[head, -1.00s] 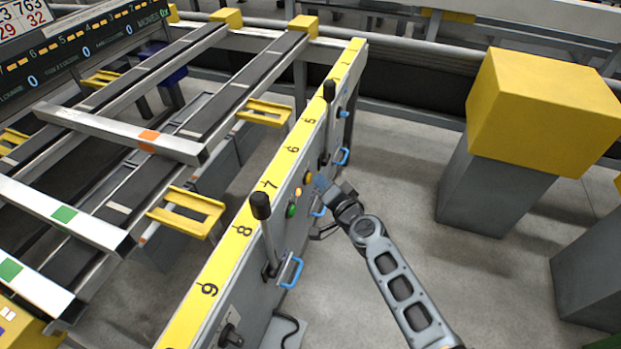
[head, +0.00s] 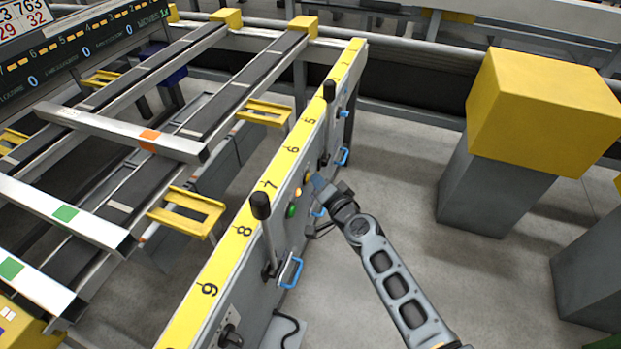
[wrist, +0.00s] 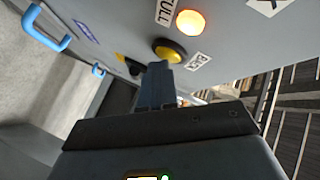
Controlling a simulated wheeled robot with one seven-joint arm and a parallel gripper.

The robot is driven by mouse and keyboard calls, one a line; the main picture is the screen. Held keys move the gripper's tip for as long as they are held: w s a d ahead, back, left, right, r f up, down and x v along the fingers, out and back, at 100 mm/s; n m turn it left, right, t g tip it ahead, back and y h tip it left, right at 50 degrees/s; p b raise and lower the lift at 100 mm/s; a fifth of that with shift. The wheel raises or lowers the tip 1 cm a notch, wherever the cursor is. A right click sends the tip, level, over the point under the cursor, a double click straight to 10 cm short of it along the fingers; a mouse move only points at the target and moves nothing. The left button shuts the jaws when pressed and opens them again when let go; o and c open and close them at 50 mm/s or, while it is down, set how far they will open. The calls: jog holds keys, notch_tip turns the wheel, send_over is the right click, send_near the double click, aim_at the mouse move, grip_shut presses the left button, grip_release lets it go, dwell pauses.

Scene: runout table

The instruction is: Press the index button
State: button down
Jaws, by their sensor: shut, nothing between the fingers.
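My gripper (head: 319,184) is shut and empty at the side panel (head: 253,240) of the runout table. In the wrist view its fingers (wrist: 158,80) point at a yellow round button (wrist: 170,50) in a dark ring. The fingertips are just below this button; I cannot tell whether they touch it. A lit orange lamp (wrist: 190,22) sits above it beside a "FULL" label. The label by the yellow button is too unclear to read, and no "index" label is legible. In the head view a green button (head: 291,210) is on the same panel, nearer the black-knobbed lever (head: 261,207).
A second black-knobbed lever (head: 329,91) and blue handles (head: 291,272) stick out along the panel. A yellow numbered strip (head: 243,230) tops it. Grey posts with yellow blocks (head: 540,110) stand at right.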

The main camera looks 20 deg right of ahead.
dwell(0.4)
jog(key=shift+s+d, duration=0.55)
jog(key=shift+d, duration=0.15)
jog(key=s+d+b, duration=0.1)
jog(key=d, duration=0.1)
jog(key=s+d, duration=0.2)
jog(key=shift+b, duration=0.4)
dwell(0.7)
